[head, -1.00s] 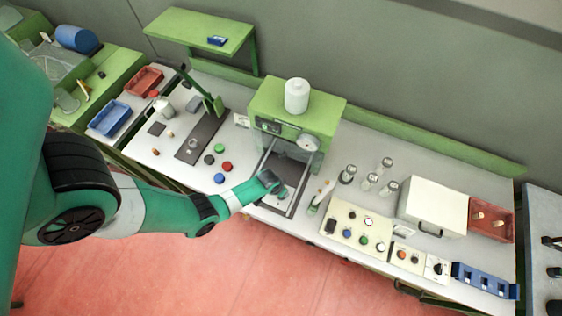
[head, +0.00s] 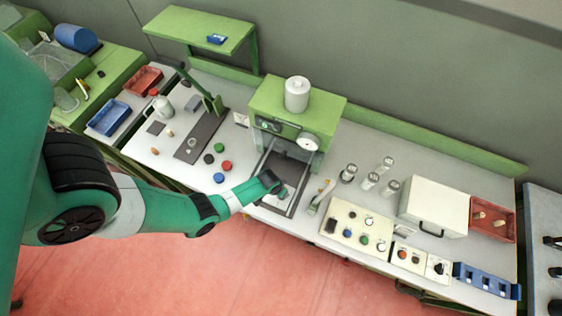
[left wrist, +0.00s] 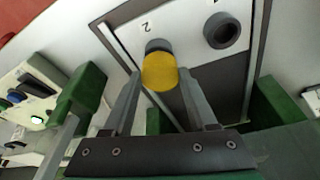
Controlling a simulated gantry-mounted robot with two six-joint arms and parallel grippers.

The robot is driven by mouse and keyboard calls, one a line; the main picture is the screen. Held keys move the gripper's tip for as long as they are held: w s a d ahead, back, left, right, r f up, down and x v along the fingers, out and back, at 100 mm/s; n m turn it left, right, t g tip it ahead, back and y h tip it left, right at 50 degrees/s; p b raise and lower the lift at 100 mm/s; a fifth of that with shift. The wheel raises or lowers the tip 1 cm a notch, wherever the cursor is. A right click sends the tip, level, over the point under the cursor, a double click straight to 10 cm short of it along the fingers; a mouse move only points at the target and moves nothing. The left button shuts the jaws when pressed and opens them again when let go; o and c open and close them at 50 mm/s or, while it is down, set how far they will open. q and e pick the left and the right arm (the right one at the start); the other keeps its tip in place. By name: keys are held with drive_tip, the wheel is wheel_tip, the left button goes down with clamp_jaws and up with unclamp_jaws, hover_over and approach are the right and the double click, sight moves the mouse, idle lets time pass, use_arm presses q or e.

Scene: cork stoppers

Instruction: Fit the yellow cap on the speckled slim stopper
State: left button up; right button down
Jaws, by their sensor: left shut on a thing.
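My left gripper (head: 278,187) reaches over the tray of the green press in the head view. In the left wrist view its two fingers (left wrist: 160,85) are shut on the yellow cap (left wrist: 161,73), seen from its flat round face. Directly behind the cap is a dark grey round holder (left wrist: 158,45) beside the mark "2", partly covered by the cap. I cannot tell whether the cap touches it. I cannot make out the speckled slim stopper; the cap may hide it. A second dark ring holder (left wrist: 221,31) to the right looks empty. My right gripper is not in view.
The green press (head: 290,110) stands just behind my left gripper. To the right are several clear jars (head: 369,181), a button panel (head: 356,229) and a white box (head: 433,205). Several coloured caps (head: 219,178) lie to the left. Green blocks (left wrist: 85,92) flank the plate.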

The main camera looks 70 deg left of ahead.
use_arm(q)
drive_tip(key=shift+f, duration=0.1)
drive_tip(key=o, duration=1.4)
drive_tip(key=shift+c, duration=0.2)
drive_tip(key=p+v, duration=0.5)
drive_tip(key=v, duration=0.1)
drive_tip(key=s+d+b, duration=0.1)
drive_tip(key=s+d, duration=0.5)
drive_tip(key=s, duration=0.4)
drive_tip(key=shift+f, duration=0.45)
drive_tip(key=shift+d, duration=0.1)
